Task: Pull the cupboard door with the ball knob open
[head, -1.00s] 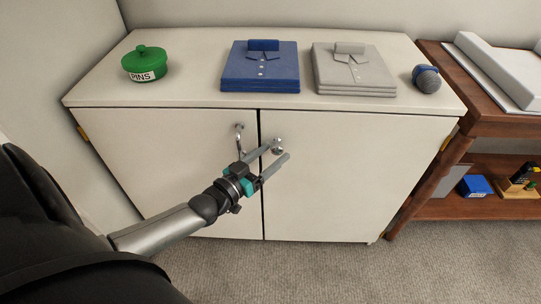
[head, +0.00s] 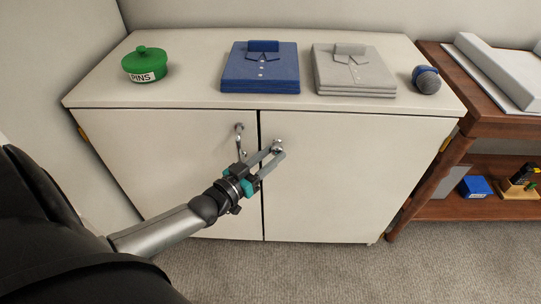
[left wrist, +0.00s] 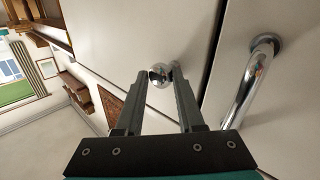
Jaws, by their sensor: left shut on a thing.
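The white cupboard has two doors, both closed. The right door (head: 340,185) carries the shiny ball knob (head: 279,143) near its upper left edge. The left door (head: 175,165) carries a curved metal bar handle (head: 239,128). My left gripper (head: 276,150) reaches up from the left and is shut on the ball knob with its fingertips. In the left wrist view the ball knob (left wrist: 159,76) sits between the tips of the two fingers, and the bar handle (left wrist: 251,85) stands apart to the right. My right gripper is not in view.
On the cupboard top (head: 190,65) are a green lidded pot marked PINS (head: 145,63), blue folded shirts (head: 260,68), grey folded shirts (head: 353,70) and a dark round-headed object (head: 427,79). A wooden shelf unit (head: 485,125) stands at right. The carpet (head: 320,270) in front is clear.

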